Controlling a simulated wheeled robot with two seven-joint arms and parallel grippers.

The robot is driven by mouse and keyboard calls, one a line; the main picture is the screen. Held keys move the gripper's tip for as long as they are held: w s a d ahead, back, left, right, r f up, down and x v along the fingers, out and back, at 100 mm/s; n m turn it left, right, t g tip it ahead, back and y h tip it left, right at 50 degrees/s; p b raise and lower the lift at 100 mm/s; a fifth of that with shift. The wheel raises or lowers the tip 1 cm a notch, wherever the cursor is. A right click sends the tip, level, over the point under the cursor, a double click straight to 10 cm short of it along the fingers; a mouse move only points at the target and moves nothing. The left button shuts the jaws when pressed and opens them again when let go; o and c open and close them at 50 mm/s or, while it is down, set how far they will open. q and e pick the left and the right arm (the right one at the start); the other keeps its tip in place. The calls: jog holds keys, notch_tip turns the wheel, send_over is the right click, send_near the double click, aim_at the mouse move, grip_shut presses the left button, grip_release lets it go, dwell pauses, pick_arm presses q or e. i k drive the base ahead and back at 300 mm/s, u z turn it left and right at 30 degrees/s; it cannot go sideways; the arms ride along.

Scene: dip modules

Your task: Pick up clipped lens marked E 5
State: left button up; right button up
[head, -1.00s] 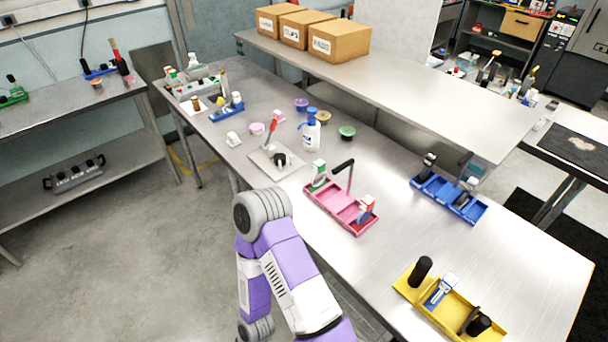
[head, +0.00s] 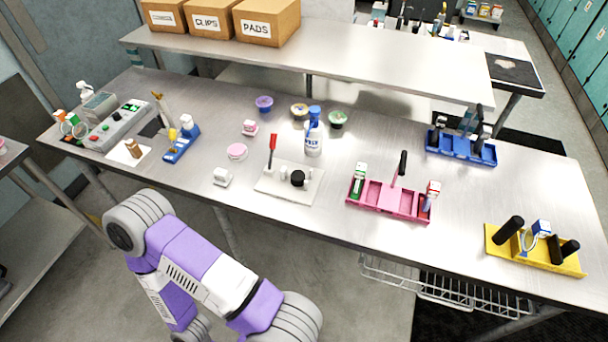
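No marking E 5 can be read on anything, so I cannot tell for certain which item is the clipped lens. A ring-like piece (head: 528,240) with a white and blue part stands in the yellow tray (head: 497,259) at the right of the metal table. Other ring-like pieces (head: 69,124) with orange and green parts stand at the table's far left end. One of my purple and white arms shows at the lower left. Neither gripper is in view.
The metal table (head: 400,140) also bears a pink tray (head: 378,203), a blue tray (head: 461,150), a white plate (head: 284,187), a spray bottle (head: 313,138) and several small bowls. A raised shelf (head: 350,60) with cardboard boxes (head: 266,22) runs behind. Bare tabletop lies between the trays.

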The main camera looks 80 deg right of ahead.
aim_at(360, 172)
jog(key=i, duration=0.55)
jog(key=z, duration=2.65)
